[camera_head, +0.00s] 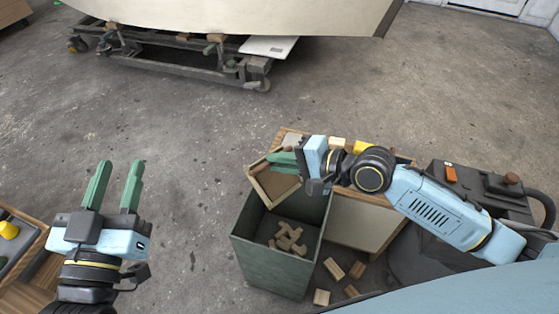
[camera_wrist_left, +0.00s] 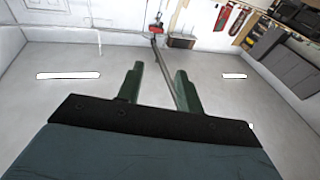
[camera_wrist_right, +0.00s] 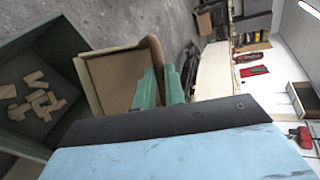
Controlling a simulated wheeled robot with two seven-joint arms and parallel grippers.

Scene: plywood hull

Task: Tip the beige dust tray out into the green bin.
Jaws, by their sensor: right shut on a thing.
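The beige dust tray (camera_head: 262,190) is held tilted over the back rim of the green bin (camera_head: 262,262). My right gripper (camera_head: 283,162) is shut on the tray's wall; this also shows in the right wrist view, where the tray (camera_wrist_right: 112,80) looks bare inside, with brown dust colour on its floor. The green bin (camera_wrist_right: 62,140) is open-topped and holds several wood offcuts (camera_head: 288,238). My left gripper (camera_head: 118,185) is open and empty, over the floor left of the bin; its fingers also show apart in the left wrist view (camera_wrist_left: 158,88).
A wooden workbench or box (camera_head: 365,222) stands right of the bin, partly hidden by my right arm. Wood blocks (camera_head: 335,268) lie on the floor by the bin. A wheeled cradle (camera_head: 170,62) under the hull is at the back. The floor between is clear.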

